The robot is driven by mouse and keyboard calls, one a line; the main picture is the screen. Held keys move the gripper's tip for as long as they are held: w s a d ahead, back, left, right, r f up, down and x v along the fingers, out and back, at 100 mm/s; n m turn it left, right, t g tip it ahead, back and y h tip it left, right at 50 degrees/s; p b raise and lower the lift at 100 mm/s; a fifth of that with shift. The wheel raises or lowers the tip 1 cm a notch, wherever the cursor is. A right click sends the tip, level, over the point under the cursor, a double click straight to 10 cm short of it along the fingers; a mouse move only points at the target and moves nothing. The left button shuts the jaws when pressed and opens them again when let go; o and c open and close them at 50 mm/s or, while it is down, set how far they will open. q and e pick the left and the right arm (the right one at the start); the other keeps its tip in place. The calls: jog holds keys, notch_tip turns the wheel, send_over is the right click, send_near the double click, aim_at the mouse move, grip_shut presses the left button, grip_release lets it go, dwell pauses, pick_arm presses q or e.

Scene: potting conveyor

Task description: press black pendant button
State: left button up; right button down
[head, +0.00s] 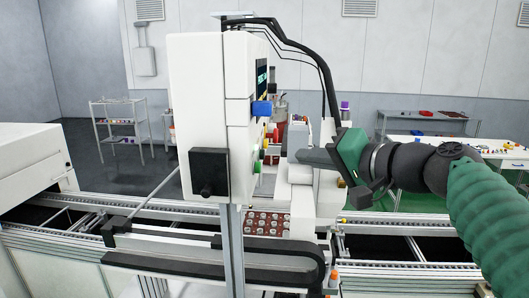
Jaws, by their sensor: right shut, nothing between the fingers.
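A white control box (198,95) stands on a grey post at the centre, turned so that its button face is seen nearly edge-on. That face carries a dark screen (262,76), a blue knob (261,108) and green buttons (257,167). A black block (208,173) sits on the box's lower near side. I cannot make out for certain which part is the black pendant button. My right gripper (302,156) is shut and empty, pointing left toward the button face. It appears apart from the box, to its right. My left gripper is out of view.
A conveyor rail (150,208) runs across below, with a tray of red-and-white items (265,224) behind the post. A black cable (315,55) arches from the box top down near my right gripper. A white machine (35,165) stands left; a white table (440,146) is at right.

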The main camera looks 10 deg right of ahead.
aim_at(262, 154)
jog(key=a, duration=0.2)
jog(key=w+a, duration=0.1)
jog(key=a, duration=0.1)
jog(key=shift+w+a, duration=0.2)
jog(key=shift+d, duration=0.1)
dwell(1.7)
jog(key=shift+a, duration=0.45)
jog(key=shift+w+a, duration=0.15)
jog(key=shift+a, duration=0.3)
dwell(0.6)
jog(key=shift+s+d+b, duration=0.25)
jog(key=shift+d+b, duration=0.2)
jog(key=shift+d, duration=0.3)
